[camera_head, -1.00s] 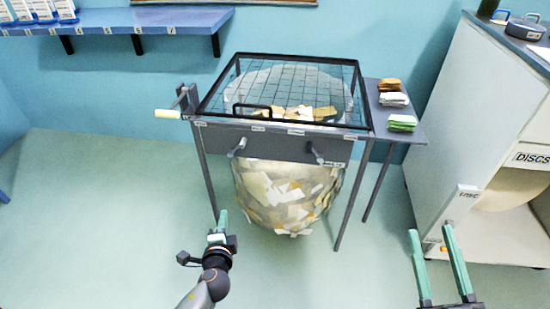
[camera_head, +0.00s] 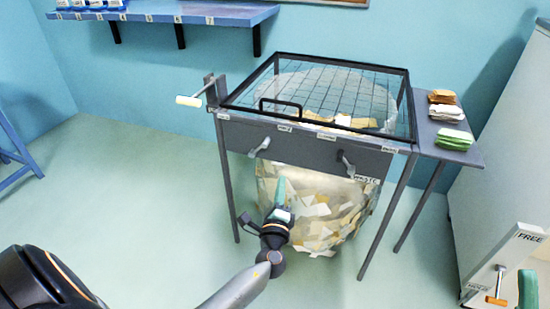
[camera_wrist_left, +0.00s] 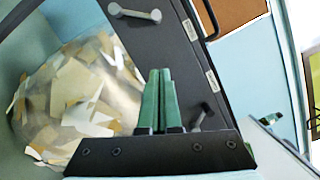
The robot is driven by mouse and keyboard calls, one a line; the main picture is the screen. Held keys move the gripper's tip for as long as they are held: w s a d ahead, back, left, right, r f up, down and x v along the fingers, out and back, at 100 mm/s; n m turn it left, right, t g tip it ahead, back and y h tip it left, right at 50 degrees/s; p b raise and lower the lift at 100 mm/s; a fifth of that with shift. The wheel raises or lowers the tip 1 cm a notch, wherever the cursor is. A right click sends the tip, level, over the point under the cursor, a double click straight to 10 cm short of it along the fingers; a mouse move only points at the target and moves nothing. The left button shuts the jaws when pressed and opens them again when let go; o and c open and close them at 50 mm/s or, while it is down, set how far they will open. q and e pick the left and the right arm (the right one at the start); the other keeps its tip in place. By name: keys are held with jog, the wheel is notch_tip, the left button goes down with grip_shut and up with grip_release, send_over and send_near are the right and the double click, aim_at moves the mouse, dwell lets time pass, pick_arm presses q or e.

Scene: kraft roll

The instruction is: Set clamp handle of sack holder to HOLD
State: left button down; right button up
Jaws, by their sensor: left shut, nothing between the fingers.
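The sack holder (camera_head: 300,146) is a dark frame with a mesh lid over a clear sack (camera_head: 315,210) of paper scraps. Its front panel carries a grey left handle (camera_head: 259,147), slanting down-left, and a grey right handle (camera_head: 346,163), slanting down-right. Both handles show in the left wrist view, the left one (camera_wrist_left: 135,13) at the top and the right one (camera_wrist_left: 200,116) beside the fingers. I cannot read the small labels above them. My left gripper (camera_head: 281,183) is shut and empty, in front of the sack below the panel. My right gripper shows only one green finger (camera_head: 527,288) at bottom right.
A cream-gripped side lever (camera_head: 189,101) sticks out left of the frame. A side shelf (camera_head: 465,151) at right holds folded stacks. Floor at left is clear.

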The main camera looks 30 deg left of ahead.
aim_at(259, 148)
pick_arm(q)
jog(key=b+x, duration=0.2)
jog(key=x, duration=0.8)
jog(key=shift+s+a+r+p, duration=0.15)
jog(key=shift+a+r+p, duration=0.15)
jog(key=shift+a, duration=0.3)
jog(key=shift+s+a+r+p, duration=0.15)
jog(key=shift+a+r+p, duration=0.15)
jog(key=shift+a, duration=0.25)
jog(key=shift+s+a+r, duration=0.15)
jog(key=shift+a+r, duration=0.05)
jog(key=shift+a, duration=0.4)
jog(key=shift+a+r+n+p, duration=0.15)
jog(key=shift+r+n+p, duration=0.15)
jog(key=shift+n, duration=0.1)
